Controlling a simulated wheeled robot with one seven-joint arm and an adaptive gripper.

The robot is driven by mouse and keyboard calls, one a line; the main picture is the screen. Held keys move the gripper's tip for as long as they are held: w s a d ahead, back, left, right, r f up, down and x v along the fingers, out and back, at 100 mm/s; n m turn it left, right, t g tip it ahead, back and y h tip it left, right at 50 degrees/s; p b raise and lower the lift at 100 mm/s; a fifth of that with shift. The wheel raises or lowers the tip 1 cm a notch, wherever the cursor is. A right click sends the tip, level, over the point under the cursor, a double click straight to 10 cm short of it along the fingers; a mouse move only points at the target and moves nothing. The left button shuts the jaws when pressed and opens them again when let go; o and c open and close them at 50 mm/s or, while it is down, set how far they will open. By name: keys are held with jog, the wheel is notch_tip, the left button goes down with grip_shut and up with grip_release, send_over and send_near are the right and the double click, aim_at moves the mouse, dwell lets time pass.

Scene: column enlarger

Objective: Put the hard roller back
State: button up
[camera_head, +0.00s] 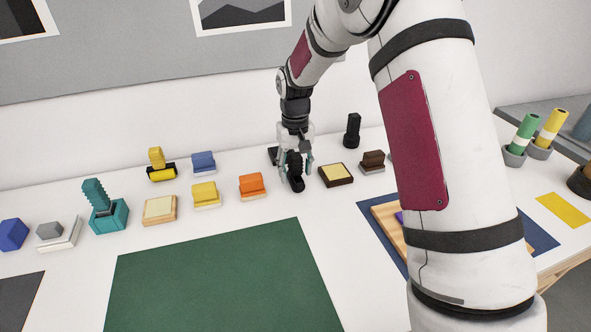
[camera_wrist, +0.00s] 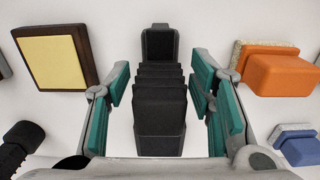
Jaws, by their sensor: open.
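A black piece with a ribbed handle and a block at its end (camera_wrist: 160,95) lies between my fingers in the wrist view. In the head view it shows partly (camera_head: 297,184) at my fingertips. My gripper (camera_head: 294,165) is open, low over the back row of the table, one teal-padded finger on each side of it, with gaps visible. I cannot tell for certain which thing is the hard roller. A black ribbed upright piece (camera_head: 352,131) stands to the right, and a yellow-handled piece with a black body (camera_head: 160,166) stands to the left.
Close by are a dark-brown box with a cream top (camera_head: 336,175) and an orange block (camera_head: 252,185). A teal holder with a ribbed handle (camera_head: 107,214) stands left. A green mat (camera_head: 215,280) is bare in front. A blue mat (camera_head: 540,238) with a wooden board lies right.

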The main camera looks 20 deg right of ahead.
aim_at(295, 155)
jog(key=shift+r+p, duration=0.85)
jog(key=shift+r, duration=2.95)
notch_tip(295, 155, up, 12)
